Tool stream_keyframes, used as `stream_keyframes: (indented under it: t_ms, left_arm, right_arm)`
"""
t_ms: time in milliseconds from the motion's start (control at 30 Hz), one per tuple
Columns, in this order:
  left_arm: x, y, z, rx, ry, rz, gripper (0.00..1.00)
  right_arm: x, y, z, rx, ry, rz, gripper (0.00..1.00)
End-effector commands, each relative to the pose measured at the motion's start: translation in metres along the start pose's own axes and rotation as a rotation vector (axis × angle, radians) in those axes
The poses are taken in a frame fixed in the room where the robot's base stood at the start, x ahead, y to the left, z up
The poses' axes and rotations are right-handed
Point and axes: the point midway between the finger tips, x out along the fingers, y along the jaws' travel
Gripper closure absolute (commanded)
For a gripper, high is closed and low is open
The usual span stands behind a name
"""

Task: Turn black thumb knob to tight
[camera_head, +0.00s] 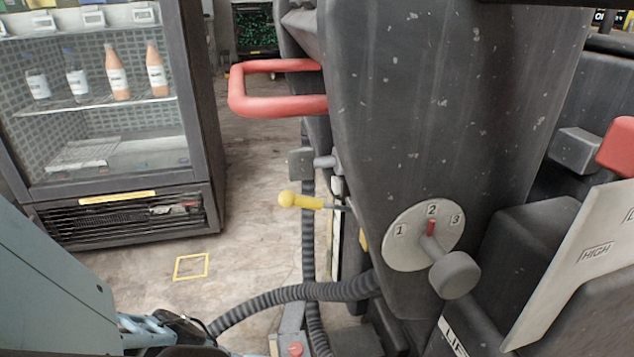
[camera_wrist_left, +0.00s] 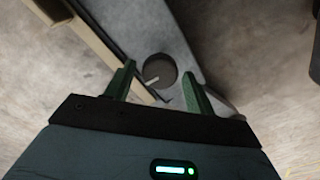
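A dark round knob (camera_wrist_left: 160,68) with a pale pointer line shows in the left wrist view, on a grey plate (camera_wrist_left: 205,62). It looks like the black thumb knob. My left gripper (camera_wrist_left: 157,80) is open, with its two green fingers apart, one to each side of the knob in the picture. I cannot tell whether they touch it. The pointer slants toward the right finger; no "tight" label is readable. In the head view, part of my left arm shows at the lower left, but its fingertips and this knob cannot be made out. My right gripper is not in view.
In the head view, a dark machine column (camera_head: 430,110) carries a red handle (camera_head: 270,110), a yellow-tipped lever (camera_head: 300,200) and a 1-2-3 dial (camera_head: 402,248) with a grey knob (camera_head: 455,275). A ribbed hose (camera_head: 270,298) crosses low. A glass-door cooler (camera_head: 110,120) stands left.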

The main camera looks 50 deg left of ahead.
Motion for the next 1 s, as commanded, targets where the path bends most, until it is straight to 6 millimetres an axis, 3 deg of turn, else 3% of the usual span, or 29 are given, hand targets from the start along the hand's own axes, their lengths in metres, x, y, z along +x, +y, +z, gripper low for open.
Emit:
stream_keyframes:
  t_ms: [367, 800, 1000]
  left_arm:
    - [-0.004, 0.000, 0.001, -0.002, -0.003, -0.001, 0.39]
    - [-0.067, 0.000, 0.001, 0.000, -0.004, -0.002, 0.39]
    - [-0.078, 0.000, 0.000, -0.001, -0.001, 0.000, 0.39]
  right_arm:
    - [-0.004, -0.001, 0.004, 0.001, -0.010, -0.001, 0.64]
    - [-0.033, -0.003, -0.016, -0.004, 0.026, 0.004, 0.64]
    - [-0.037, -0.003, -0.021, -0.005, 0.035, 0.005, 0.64]
